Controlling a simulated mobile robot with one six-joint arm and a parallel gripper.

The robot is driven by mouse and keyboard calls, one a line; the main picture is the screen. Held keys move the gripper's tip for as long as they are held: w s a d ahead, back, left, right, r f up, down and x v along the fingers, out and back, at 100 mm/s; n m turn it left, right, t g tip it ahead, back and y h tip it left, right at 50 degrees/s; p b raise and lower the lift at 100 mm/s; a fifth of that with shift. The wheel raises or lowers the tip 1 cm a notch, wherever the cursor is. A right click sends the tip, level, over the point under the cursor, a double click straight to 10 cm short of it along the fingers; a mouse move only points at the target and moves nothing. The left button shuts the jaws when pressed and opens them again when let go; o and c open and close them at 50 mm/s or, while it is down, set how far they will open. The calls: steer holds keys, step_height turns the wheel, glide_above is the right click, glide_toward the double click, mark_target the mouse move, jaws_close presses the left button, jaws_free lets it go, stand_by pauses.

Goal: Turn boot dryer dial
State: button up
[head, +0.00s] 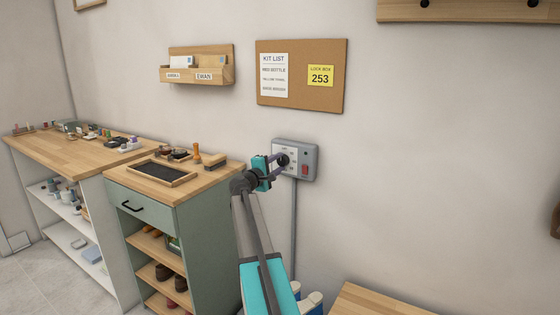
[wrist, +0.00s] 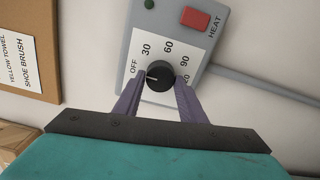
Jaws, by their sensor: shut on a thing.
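The boot dryer control box (head: 311,157) is a grey box on the wall in the head view. It also shows in the wrist view (wrist: 132,42), with a white scale marked OFF, 30, 60, 90 and a further mark partly hidden by a finger. The round black dial (wrist: 159,72) sits on that scale, its pale pointer line towards the OFF side. My gripper (wrist: 160,82) has one purple finger on each side of the dial and is shut on it. In the head view, my gripper (head: 279,161) reaches the box's left part and partly hides the dial.
A red HEAT switch (wrist: 195,19) and a green light (wrist: 149,4) are on the box. A conduit (head: 294,225) runs down from it. A green cabinet (head: 205,225) stands to the left, and a corkboard (head: 300,98) hangs above.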

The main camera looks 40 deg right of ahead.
steer(key=shift+n, duration=0.5)
steer(key=shift+d, duration=0.1)
steer(key=o, duration=1)
steer(key=shift+s, duration=0.1)
steer(key=v, duration=1.3)
steer(key=shift+a, duration=0.4)
